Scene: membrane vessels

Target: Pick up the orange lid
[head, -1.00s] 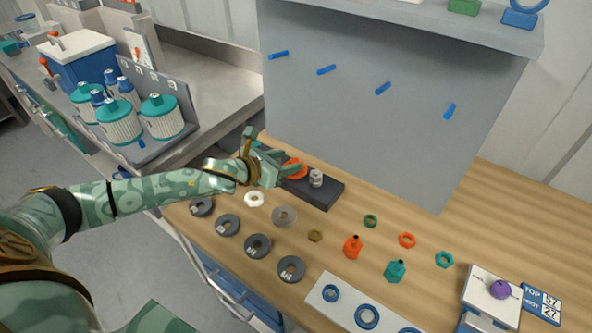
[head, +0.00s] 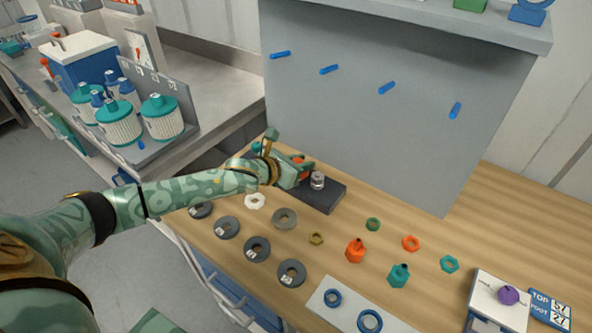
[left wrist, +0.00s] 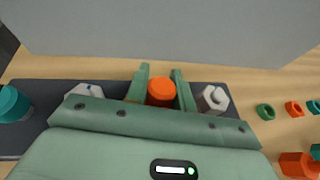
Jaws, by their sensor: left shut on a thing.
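The orange lid (left wrist: 160,91) sits between the two green fingers of my left gripper (left wrist: 160,88) in the left wrist view. The fingers are shut on it from both sides, over the dark block. In the head view the left gripper (head: 297,173) is at the dark block (head: 325,194), and only a little of the orange lid (head: 300,174) shows past the fingers. I cannot tell whether the lid is clear of what is under it. My right gripper is not in view.
A silver hex part (head: 317,180) stands on the block right of the gripper, and a teal part (left wrist: 12,103) at its left end. A grey panel (head: 390,110) rises behind.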

